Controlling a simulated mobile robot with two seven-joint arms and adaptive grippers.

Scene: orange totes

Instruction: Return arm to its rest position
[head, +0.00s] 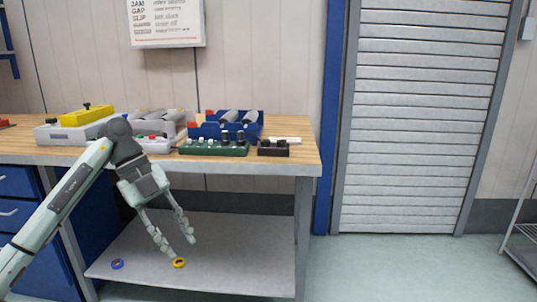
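My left arm comes in from the lower left in the head view. My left gripper (178,241) hangs in front of the workbench, pointing down and to the right, with its two fingers apart and nothing visible between them. In the picture its fingertips overlap the lower shelf, just above a yellow ring (179,263). Whether a finger touches the ring I cannot tell. A blue ring (117,264) lies on the shelf to the left. My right gripper is not in view.
Open floor (400,268) lies to the right, before a shutter (425,120). A rack (523,232) stands far right.

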